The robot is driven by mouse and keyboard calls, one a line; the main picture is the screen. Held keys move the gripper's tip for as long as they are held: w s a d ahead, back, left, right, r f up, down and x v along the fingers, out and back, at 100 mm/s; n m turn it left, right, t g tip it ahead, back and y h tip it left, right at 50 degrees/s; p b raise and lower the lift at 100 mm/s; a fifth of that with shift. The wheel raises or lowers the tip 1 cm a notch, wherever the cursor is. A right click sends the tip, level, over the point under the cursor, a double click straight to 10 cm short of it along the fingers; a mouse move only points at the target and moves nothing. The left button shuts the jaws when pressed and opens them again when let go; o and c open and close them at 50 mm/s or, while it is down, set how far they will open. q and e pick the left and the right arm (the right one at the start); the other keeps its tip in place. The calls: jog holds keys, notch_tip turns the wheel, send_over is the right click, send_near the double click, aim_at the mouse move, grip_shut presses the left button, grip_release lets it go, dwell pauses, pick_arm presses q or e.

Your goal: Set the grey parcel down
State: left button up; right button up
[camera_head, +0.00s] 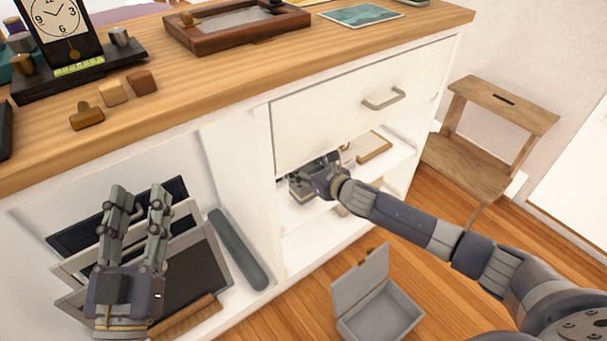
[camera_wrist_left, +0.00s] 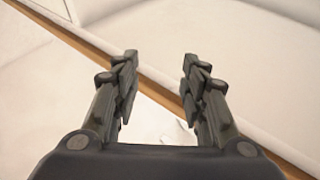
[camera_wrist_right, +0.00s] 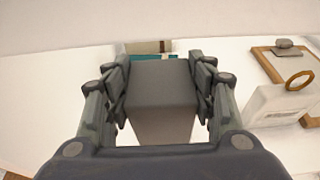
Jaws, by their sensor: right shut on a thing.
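The grey parcel (camera_wrist_right: 163,95) is a plain dark grey box between the fingers of my right gripper (camera_wrist_right: 160,74). The gripper is shut on its two sides. In the head view my right gripper (camera_head: 312,184) reaches into the open shelf space under the drawer, and the hand mostly hides the parcel there. I cannot tell whether the parcel touches the shelf board (camera_head: 300,217). My left gripper (camera_head: 138,197) is open and empty in front of the cabinet's left part; its parted fingers also show in the left wrist view (camera_wrist_left: 160,68).
On the shelf are a teal and brown item (camera_wrist_right: 150,52) behind the parcel, and a white box (camera_wrist_right: 280,105) and wooden tray (camera_wrist_right: 268,62) to its right. The drawer (camera_head: 350,105) overhangs the space. An open grey box (camera_head: 380,310) and a wooden step stool (camera_head: 480,150) stand on the floor.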

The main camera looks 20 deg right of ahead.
pick_arm(q)
jog(key=shift+s+r+t+h+b, duration=0.15)
jog(key=shift+s+r+t, duration=0.35)
jog(key=shift+r, duration=0.35)
jog(key=shift+s+r+t+h+b, duration=0.2)
jog(key=shift+s+r+t, duration=0.25)
jog(key=shift+r+t, duration=0.3)
jog(key=shift+s+r+t+h+b, duration=0.15)
jog(key=shift+s+r+t, duration=0.3)
jog(key=shift+r, duration=0.45)
pick_arm(e)
jog(key=shift+f, duration=1.05)
jog(key=shift+f, duration=0.15)
jog(key=o, duration=1.5)
pick_arm(q)
jog(key=shift+s+r+t, duration=0.25)
jog(key=shift+r+t, duration=0.05)
